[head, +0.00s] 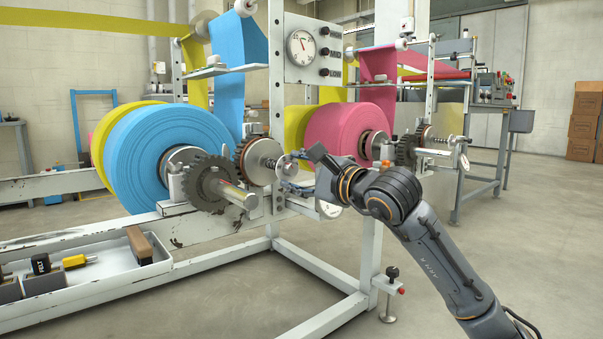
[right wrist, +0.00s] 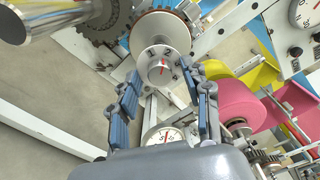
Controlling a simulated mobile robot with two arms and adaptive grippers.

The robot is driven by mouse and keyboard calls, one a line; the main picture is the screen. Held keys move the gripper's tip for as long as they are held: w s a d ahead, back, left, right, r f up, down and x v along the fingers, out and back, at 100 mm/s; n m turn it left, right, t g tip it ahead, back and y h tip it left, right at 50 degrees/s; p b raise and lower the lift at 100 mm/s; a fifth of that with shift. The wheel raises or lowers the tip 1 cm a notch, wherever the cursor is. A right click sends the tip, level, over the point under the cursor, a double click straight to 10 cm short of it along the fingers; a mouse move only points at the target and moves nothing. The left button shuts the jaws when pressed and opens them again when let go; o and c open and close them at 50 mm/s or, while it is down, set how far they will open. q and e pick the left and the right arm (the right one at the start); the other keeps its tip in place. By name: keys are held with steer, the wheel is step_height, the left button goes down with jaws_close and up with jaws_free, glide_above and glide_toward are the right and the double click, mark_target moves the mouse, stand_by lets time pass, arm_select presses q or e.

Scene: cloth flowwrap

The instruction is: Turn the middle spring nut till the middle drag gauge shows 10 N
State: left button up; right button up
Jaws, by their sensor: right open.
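In the right wrist view a pale round spring nut (right wrist: 160,70) with black marks and a red line sits in front of a larger disc. My right gripper (right wrist: 162,78) is open, with its blue fingers on either side of the nut; I cannot tell whether they touch it. In the head view the right gripper (head: 293,173) is at the shaft end and partly hides the nut. A white drag gauge (right wrist: 168,134) shows below the nut, partly covered by my gripper body; its reading is too small to tell. It also shows in the head view (head: 328,210). My left gripper is not in view.
A toothed wheel (head: 210,183) and a bare shaft end (head: 238,195) stand just left of the nut. Blue (head: 150,150) and pink (head: 340,130) rolls sit behind. A panel dial (head: 301,47) is above. A tool tray (head: 90,288) is at lower left. Floor at right is clear.

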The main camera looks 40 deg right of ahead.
steer(key=s+d, duration=0.1)
steer(key=s, duration=1.1)
stand_by(0.5)
